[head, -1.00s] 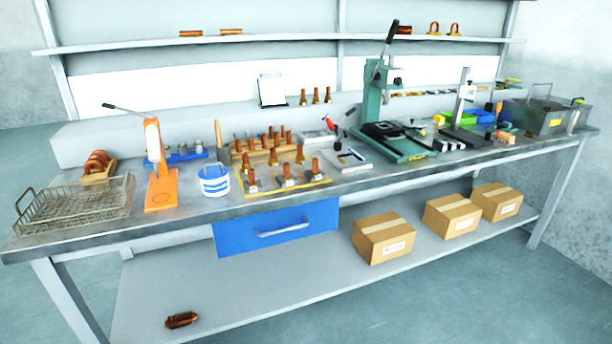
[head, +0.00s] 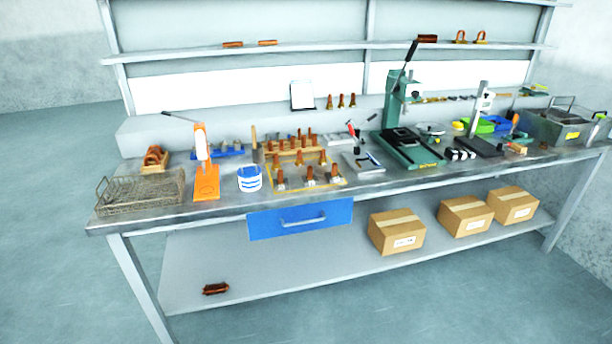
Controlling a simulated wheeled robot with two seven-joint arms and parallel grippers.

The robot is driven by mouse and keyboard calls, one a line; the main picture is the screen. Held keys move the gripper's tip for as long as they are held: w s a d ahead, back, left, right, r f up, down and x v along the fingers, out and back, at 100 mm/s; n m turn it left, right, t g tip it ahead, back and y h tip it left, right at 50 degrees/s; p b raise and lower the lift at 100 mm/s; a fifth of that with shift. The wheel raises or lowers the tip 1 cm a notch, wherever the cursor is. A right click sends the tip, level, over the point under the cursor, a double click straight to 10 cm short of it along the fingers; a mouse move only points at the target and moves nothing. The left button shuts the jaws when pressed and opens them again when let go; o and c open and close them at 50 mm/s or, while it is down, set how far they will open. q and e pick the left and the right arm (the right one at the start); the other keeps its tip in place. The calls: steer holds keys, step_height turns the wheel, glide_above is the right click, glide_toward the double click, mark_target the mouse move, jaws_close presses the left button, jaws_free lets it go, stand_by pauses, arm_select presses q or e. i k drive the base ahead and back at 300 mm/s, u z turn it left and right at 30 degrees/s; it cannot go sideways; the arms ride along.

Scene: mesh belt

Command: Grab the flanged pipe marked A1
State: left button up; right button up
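Several copper-coloured flanged pipes stand on the workbench (head: 215,210). A front row stands on a yellow-edged mat (head: 336,184), including a left pipe (head: 281,179), a middle pipe (head: 310,175) and a right pipe (head: 334,171). More copper pieces stand in a wooden rack (head: 283,157) behind them. Three others (head: 341,101) stand on the ledge at the back. No marking is readable at this distance, so I cannot tell which pipe is A1. Neither of my grippers shows in the view.
A wire basket (head: 140,193), an orange press (head: 206,180) and a white-blue tub (head: 250,179) stand left of the mat. A green press (head: 405,150) stands to the right. Cardboard boxes (head: 397,233) sit on the lower shelf. The floor in front is clear.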

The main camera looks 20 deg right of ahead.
mark_target(334, 176)
steer(key=k, duration=0.1)
steer(key=z, duration=2)
steer(key=i, duration=1.05)
steer(key=u, duration=2)
